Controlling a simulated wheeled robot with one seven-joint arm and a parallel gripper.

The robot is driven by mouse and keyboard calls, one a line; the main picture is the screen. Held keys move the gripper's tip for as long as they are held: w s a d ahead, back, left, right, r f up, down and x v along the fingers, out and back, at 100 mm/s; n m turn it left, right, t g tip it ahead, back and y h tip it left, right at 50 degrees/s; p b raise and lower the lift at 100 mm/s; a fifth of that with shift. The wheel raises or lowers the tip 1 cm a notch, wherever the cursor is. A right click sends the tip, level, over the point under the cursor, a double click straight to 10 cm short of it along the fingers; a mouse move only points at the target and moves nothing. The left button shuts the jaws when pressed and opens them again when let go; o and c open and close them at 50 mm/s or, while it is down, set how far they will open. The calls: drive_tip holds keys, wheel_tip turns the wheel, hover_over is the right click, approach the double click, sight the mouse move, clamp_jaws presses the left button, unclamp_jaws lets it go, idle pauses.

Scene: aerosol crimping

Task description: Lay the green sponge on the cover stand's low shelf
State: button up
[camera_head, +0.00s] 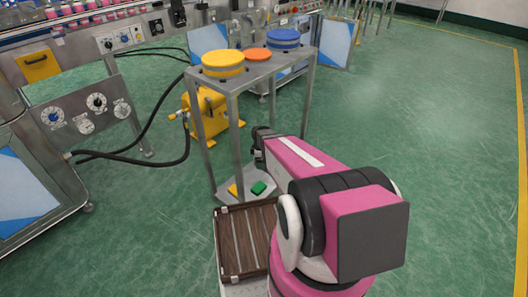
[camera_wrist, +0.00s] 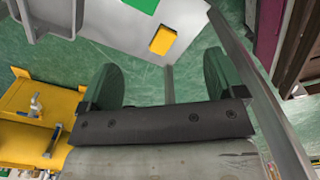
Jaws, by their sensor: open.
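The green sponge (camera_head: 258,187) lies on the low shelf (camera_head: 222,197) of the cover stand, right of a yellow sponge (camera_head: 233,189). In the wrist view the green sponge (camera_wrist: 142,5) is cut off by the top edge, and the yellow sponge (camera_wrist: 162,40) lies on the pale shelf (camera_wrist: 195,18). My gripper (camera_wrist: 160,80) is open, with nothing between its two fingers. In the head view my gripper (camera_head: 262,140) is beside the stand, above the low shelf and apart from both sponges; its fingertips are hard to make out.
The stand's top (camera_head: 262,66) carries yellow, orange and blue round covers. Its metal legs (camera_head: 236,145) stand close to my gripper. A yellow machine (camera_head: 208,113) is behind the stand. A brown slatted tray (camera_head: 230,240) is in front. Open green floor lies at the right.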

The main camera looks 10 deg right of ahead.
drive_tip(key=s+r+m, duration=0.7)
drive_tip(key=r, duration=0.2)
drive_tip(key=s+a+r+m, duration=0.1)
drive_tip(key=s+r+m, duration=0.6)
drive_tip(key=r, duration=0.3)
drive_tip(key=shift+a+r+m, duration=0.2)
drive_tip(key=shift+m, duration=0.2)
drive_tip(key=shift+c, duration=0.3)
